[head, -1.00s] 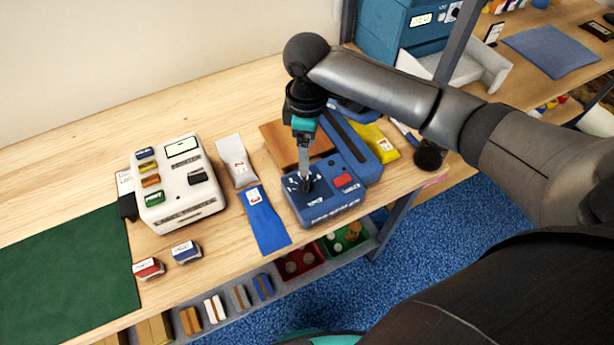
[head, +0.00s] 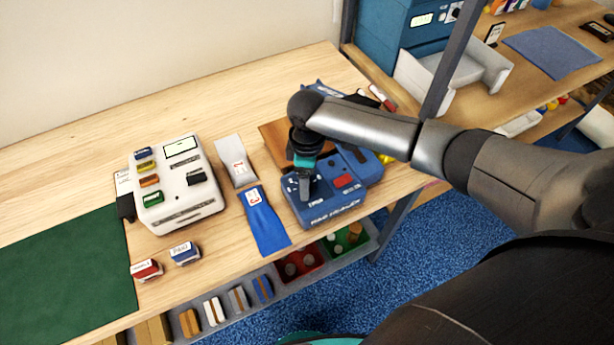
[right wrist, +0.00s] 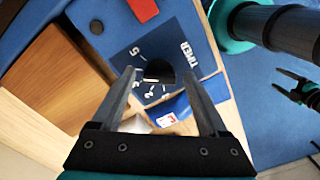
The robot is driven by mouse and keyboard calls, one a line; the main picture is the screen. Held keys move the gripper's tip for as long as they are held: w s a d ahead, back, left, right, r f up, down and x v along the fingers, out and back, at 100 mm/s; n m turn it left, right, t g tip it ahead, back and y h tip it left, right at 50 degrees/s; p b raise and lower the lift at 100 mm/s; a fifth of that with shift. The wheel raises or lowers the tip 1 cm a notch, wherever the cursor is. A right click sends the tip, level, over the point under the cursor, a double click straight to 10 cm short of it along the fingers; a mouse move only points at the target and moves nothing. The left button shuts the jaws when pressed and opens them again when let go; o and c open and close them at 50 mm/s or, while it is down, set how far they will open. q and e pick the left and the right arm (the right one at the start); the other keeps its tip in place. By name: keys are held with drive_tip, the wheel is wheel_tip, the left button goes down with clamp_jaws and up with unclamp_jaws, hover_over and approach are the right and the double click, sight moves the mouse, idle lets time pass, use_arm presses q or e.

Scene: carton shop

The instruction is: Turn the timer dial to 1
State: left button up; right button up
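The blue machine (head: 325,208) sits near the table's front edge, with a red button (head: 343,181) on its top. In the right wrist view its dark round timer dial (right wrist: 158,71) shows beside the printed word TIMER and a 5; other scale marks are partly hidden, and I cannot read the pointer. My right gripper (head: 305,196) points down over the dial. In the right wrist view my right gripper (right wrist: 159,74) is open, its fingertips on either side of the dial, with gaps visible. My left gripper (right wrist: 284,86) appears small at the right edge, fingers apart, away from the table.
A white machine (head: 178,196) with coloured blocks stands to the left. A grey strip (head: 236,160) and blue strip (head: 264,222) lie beside the blue machine. A brown board (head: 278,134) is behind it. Two small stamps (head: 185,253) and a green mat (head: 65,270) lie left.

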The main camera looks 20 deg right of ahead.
clamp_jaws()
idle(0.4)
